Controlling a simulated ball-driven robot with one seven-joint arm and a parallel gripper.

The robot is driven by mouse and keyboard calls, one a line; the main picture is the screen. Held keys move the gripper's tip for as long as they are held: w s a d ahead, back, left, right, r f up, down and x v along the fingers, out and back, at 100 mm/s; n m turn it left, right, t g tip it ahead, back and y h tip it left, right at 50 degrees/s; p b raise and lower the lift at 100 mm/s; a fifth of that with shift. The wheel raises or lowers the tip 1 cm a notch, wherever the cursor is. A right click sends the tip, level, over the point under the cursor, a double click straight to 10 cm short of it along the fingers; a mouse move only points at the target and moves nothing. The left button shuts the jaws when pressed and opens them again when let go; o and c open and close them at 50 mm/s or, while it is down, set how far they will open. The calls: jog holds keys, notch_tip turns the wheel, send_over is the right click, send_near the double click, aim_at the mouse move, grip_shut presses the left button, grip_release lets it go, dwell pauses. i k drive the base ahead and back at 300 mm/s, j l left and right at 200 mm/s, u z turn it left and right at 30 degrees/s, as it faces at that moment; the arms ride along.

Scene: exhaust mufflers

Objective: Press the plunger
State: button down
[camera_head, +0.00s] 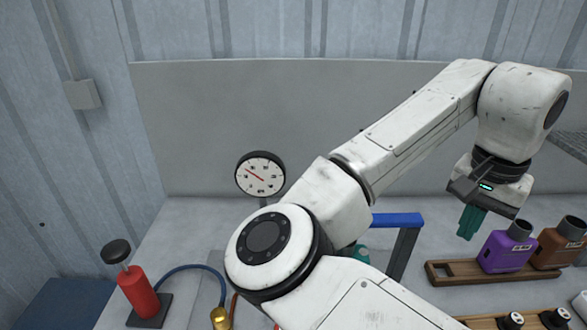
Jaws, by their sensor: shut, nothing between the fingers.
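The plunger (117,252) is a black round knob on a short rod, raised above a red cylinder (139,291). The cylinder stands on a dark base plate at the lower left, tilted a little in the picture. My gripper (468,231) has teal fingers and points down at the right side. It is shut and empty, near the purple muffler and far from the plunger. Nothing touches the knob.
A round pressure gauge (260,175) stands behind my arm. A blue hose (190,268) runs from the cylinder to a brass fitting (221,318). A purple muffler (508,248) and a brown muffler (560,243) sit in a wooden rack (440,271). A blue-topped frame (398,220) is partly hidden.

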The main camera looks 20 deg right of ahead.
aim_at(116, 251)
jog(key=i, duration=1.2)
jog(key=k+l, duration=0.3)
